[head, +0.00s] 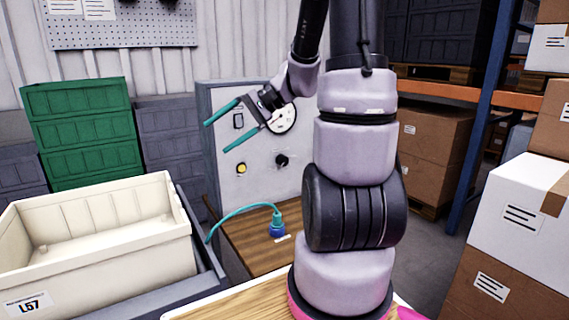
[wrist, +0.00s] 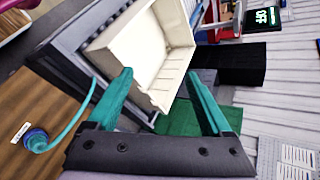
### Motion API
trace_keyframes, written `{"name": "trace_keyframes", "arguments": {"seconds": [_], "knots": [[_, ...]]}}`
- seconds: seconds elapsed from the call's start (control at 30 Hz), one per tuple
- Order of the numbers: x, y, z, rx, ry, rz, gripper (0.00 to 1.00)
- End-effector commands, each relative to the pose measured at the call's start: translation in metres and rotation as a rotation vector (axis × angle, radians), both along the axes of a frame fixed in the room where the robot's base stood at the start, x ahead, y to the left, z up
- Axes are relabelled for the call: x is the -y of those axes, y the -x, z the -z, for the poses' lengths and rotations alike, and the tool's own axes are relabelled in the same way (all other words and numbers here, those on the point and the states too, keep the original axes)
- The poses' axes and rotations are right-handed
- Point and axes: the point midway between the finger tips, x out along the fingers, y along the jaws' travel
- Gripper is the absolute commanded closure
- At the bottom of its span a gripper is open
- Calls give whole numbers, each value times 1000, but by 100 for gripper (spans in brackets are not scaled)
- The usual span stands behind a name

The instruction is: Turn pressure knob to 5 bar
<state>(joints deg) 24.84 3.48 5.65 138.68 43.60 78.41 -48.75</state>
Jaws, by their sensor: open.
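A grey panel (head: 213,180) stands on a wooden bench behind my arm. It carries a round white pressure gauge (head: 283,119), partly covered by my wrist. A black knob (head: 281,160) sits below the gauge, and I cannot read its setting. My gripper (head: 214,136) has teal fingers, spread apart and empty, in front of the panel's left part and up-left of the knob. It does not touch the knob. In the wrist view my gripper (wrist: 160,88) points at the cream bin and green crates; the panel is not visible there.
A teal hose with a blue fitting (head: 277,231) lies on the bench (head: 250,262). Boxes (head: 515,225) stack at the right.

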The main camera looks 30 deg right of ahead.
Motion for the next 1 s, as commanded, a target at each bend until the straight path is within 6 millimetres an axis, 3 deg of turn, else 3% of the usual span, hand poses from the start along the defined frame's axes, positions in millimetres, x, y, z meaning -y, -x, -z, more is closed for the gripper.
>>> {"name": "trace_keyframes", "arguments": {"seconds": [0.27, 0.37, 0.5, 0.6, 0.73, 0.87, 1.0], "knots": [[67, -83, 44, 69, -384, 323, 16], [106, -107, 67, 124, -482, 482, 16], [171, -130, 110, 207, -572, 740, 16], [218, -134, 145, 261, -596, 929, 16], [266, -129, 186, 310, -587, 1127, 16], [292, -122, 212, 335, -567, 1244, 16], [300, -123, 220, 344, -555, 1282, 16]]}}
